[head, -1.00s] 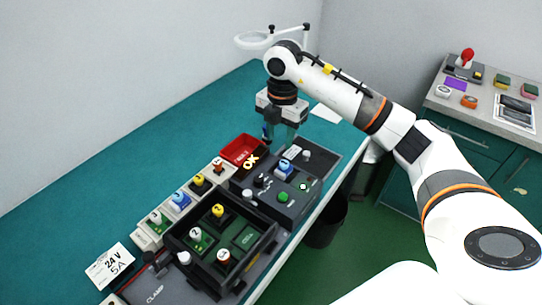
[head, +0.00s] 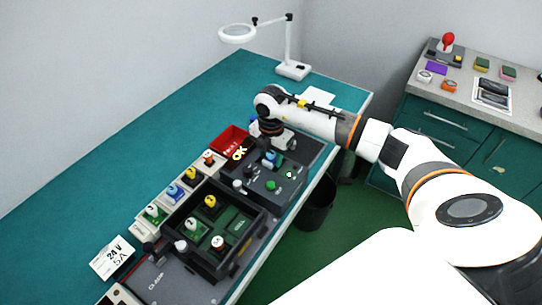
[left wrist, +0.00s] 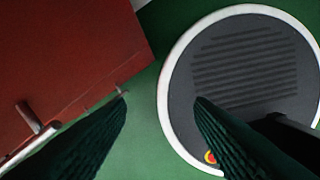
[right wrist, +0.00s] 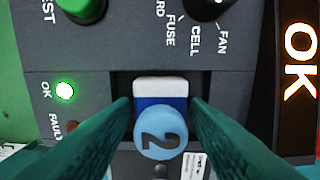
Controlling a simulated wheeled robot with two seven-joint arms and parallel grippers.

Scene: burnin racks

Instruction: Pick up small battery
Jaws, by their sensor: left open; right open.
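The small battery is not named by any label; a blue-topped piece marked 2 (right wrist: 157,135) with a blue and white body sits in a dark slot of the grey test station (right wrist: 85,50). In the right wrist view my right gripper (right wrist: 160,112) is open, with one teal finger on each side of this piece; I cannot tell whether they touch it. In the head view the right gripper is mostly hidden behind its own wrist, over the station (head: 262,190). My left gripper (left wrist: 160,98) is open and empty, above a green floor, beside a red-brown surface and a round dark disc with a white rim.
The OK display (head: 240,152) and a red bin (head: 229,140) stand behind the station. A black tray (head: 247,257) holds several capped pieces, with a row of white holders (head: 139,226) beside it. A magnifier lamp (head: 293,70) stands at the far end. The left bench is clear.

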